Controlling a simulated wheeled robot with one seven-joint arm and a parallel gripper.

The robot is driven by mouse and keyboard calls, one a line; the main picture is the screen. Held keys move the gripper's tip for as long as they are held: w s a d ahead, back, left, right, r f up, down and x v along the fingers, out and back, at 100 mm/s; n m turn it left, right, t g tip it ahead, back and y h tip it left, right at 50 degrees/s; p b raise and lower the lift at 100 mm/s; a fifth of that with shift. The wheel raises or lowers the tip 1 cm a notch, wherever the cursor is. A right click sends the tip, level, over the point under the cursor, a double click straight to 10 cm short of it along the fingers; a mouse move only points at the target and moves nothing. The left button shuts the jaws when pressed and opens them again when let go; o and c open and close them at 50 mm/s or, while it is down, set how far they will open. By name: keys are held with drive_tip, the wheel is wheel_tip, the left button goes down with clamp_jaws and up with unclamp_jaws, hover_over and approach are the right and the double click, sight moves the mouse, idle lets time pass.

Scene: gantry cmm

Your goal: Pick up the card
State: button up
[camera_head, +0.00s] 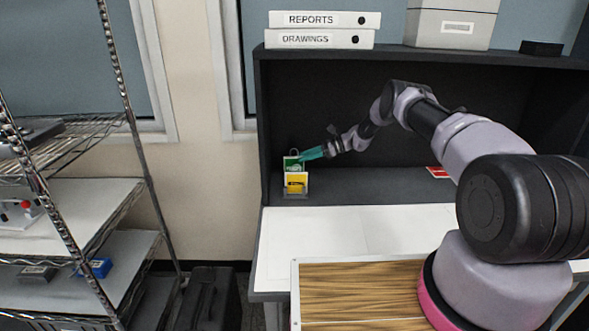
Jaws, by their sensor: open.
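A small clear stand (296,194) at the left end of the dark shelf unit holds a yellow card (296,183) in front and a green-and-white card (292,163) behind it, both upright. My gripper (303,156), with teal fingers, reaches in from the right and its tips are at the upper right part of the green card. The gripper is open. Its fingers cover part of the green card, and I cannot tell whether they touch it or stand around its edge. A red-and-white card or label (437,172) lies farther right on the shelf floor, partly hidden by my arm.
A white worktop (350,230) lies in front of the dark shelf unit (410,54) and is clear at left. A wire rack (85,200) stands at left.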

sight(294, 161)
drive_tip(key=x, duration=0.5)
drive_tip(key=shift+s+f, duration=0.15)
drive_tip(key=shift+s, duration=0.05)
clamp_jaws()
